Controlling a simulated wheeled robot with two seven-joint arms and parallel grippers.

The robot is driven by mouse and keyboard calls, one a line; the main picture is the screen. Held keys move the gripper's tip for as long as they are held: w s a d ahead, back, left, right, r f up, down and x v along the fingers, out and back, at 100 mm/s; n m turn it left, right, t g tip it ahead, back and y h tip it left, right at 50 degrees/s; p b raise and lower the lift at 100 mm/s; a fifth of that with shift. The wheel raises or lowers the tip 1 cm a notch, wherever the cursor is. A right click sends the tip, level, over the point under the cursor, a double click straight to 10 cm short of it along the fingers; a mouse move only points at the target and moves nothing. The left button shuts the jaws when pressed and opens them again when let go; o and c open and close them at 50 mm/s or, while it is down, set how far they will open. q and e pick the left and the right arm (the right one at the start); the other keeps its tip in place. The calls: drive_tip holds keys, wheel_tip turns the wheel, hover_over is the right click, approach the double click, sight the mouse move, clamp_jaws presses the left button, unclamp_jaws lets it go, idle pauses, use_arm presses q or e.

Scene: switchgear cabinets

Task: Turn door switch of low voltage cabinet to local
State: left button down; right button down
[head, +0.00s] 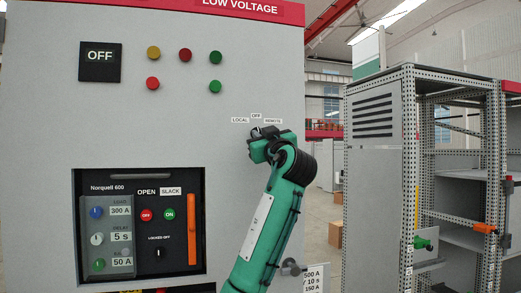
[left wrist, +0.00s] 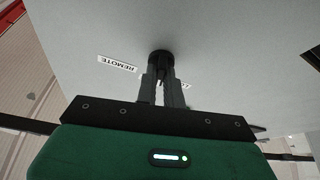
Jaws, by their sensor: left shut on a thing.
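The low voltage cabinet (head: 130,130) fills the left of the head view. Its door switch is a round black knob (left wrist: 160,60) on the grey door. Labels around it read LOCAL (head: 240,120), OFF (head: 256,115) and REMOTE (head: 273,120). My left gripper (head: 256,134) is at the switch, just below these labels, and hides most of it in the head view. In the left wrist view the fingers (left wrist: 161,82) are shut on the knob. The REMOTE label (left wrist: 117,64) shows upside down to the left of the knob. The knob's pointing direction is hidden. My right gripper is not in view.
Coloured lamps (head: 185,55) and an OFF plate (head: 100,61) are higher on the door. A breaker panel (head: 140,225) is recessed at lower left. A grey knob (head: 291,267) is right of my forearm. An open metal-frame cabinet (head: 375,165) stands at right, past a gap.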

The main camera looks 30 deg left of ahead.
use_arm(q)
drive_tip(key=shift+w+d+r+n+g+y+b, duration=0.1)
drive_tip(key=shift+n+g+b, duration=0.5)
drive_tip(key=shift+n, duration=0.95)
drive_tip(key=shift+s+a+f+n+g+y+b, duration=0.1)
drive_tip(key=shift+n+g+b, duration=0.15)
drive_tip(key=shift+n+g, duration=1)
drive_tip(key=shift+w+d+r+n+g+y+b, duration=0.1)
drive_tip(key=shift+n+g+b, duration=0.3)
drive_tip(key=shift+n, duration=1.5)
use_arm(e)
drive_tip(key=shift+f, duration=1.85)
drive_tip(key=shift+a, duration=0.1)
use_arm(q)
drive_tip(key=c, duration=1.5)
unclamp_jaws()
